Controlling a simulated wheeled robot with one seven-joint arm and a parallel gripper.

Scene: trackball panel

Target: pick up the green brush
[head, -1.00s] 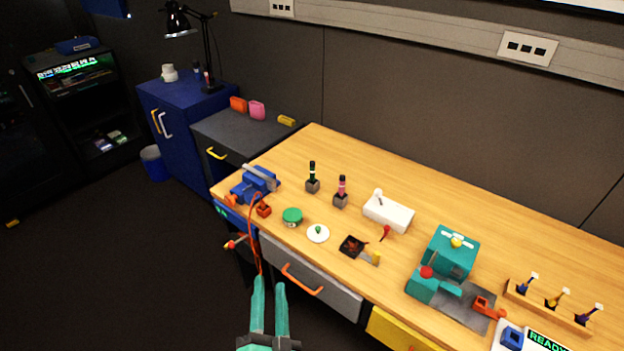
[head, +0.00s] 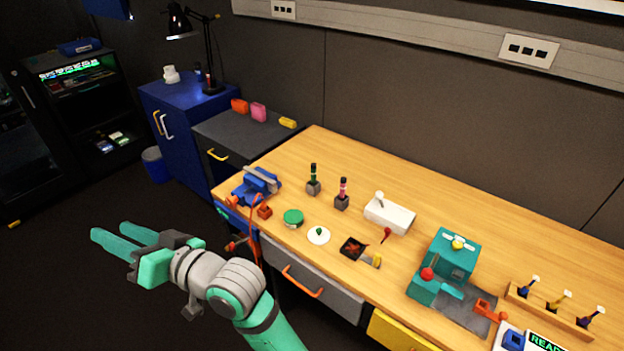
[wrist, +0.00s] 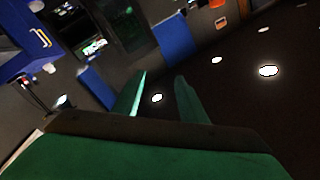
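The green brush (head: 313,172), dark with green on it, stands upright in a small grey block on the wooden workbench (head: 440,190). A similar pink brush (head: 343,187) stands in its own block just to the right. My gripper (head: 108,230) is left of the bench, over the dark floor and well apart from the brush. Its two teal fingers are spread with nothing between them. They also show apart in the wrist view (wrist: 160,98), where the brush is not seen.
A blue vise (head: 255,186) sits at the bench's left corner, with a green round tin (head: 293,217) and a white disc (head: 318,235) in front of the brushes. A white block (head: 390,216) and a teal machine (head: 447,262) stand to the right. Bare wood lies behind the brushes.

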